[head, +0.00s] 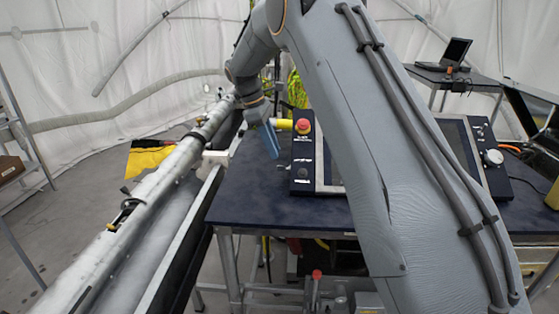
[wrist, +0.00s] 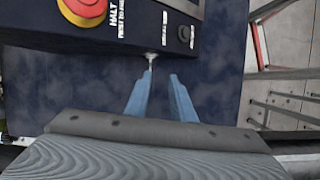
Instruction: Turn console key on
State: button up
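The console panel (head: 303,182) stands on the dark table, and its dark edge also shows at the top of the wrist view (wrist: 90,40). A small silver key-like piece (wrist: 150,58) sticks out at the panel's near edge. A dark round knob or switch (wrist: 184,33) sits to its right. My gripper (wrist: 161,75) is open, with two blue fingers apart and nothing between them. Its left fingertip is close to the silver piece; I cannot tell whether they touch. In the head view my gripper (head: 274,139) is just left of the panel.
A red stop button (head: 303,127) is on the panel's upper part, also in the wrist view (wrist: 85,8). My arm covers much of the console screen. A long grey tube (head: 150,205) runs along the table's left side. The table's front left (head: 260,205) is clear.

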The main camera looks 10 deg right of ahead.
aim_at(283, 169)
jog(key=shift+n+h, duration=0.3)
jog(key=shift+n, duration=0.3)
jog(key=shift+w+d+f+p, duration=0.2)
jog(key=shift+d+f+p, duration=0.3)
jog(key=shift+f, duration=0.6)
jog(key=shift+w+d+f+p, duration=0.3)
jog(key=shift+f+p, duration=0.35)
jog(key=shift+f, duration=0.4)
jog(key=shift+w+d+f+p, duration=0.15)
jog(key=shift+d+f+p, duration=0.35)
jog(key=shift+f, duration=0.6)
grip_shut()
